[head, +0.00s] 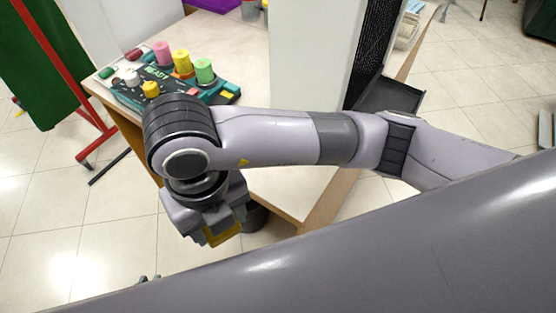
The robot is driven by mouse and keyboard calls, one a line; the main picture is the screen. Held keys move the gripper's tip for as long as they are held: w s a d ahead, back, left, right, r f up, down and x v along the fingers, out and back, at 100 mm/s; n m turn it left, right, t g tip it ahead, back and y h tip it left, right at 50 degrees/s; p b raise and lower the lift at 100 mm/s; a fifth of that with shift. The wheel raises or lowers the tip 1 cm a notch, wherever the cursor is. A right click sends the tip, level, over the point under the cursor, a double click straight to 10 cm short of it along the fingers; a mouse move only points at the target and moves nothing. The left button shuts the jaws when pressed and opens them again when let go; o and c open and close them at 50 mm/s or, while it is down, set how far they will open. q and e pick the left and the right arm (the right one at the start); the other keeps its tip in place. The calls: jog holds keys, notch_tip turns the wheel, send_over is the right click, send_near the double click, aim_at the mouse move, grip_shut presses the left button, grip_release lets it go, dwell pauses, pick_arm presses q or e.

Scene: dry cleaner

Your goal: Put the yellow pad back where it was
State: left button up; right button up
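The fingers and hand hide part of the piece. My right gripper is not clearly in view.
A dark and teal board (134,95) with pink, orange, green, white and yellow pieces stands on the table (290,190), partly hidden by my arm. A white panel (310,55) rises behind. A red-framed green stand (50,60) is at left. A dark bin (256,217) is below.

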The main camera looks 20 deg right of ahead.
jog(key=p, duration=0.2)
send_near(281, 178)
jog(key=shift+s+f, duration=0.15)
jog(key=shift+f, duration=0.5)
notch_tip(281, 178, down, 4)
jog(key=shift+f+p, duration=0.1)
jog(key=shift+p, duration=0.45)
jog(key=shift+d+f, duration=0.1)
jog(key=shift+f, duration=0.1)
jog(key=shift+f, duration=0.1)
jog(key=shift+f, duration=0.15)
jog(key=o, duration=0.9)
jog(key=shift+o, duration=0.2)
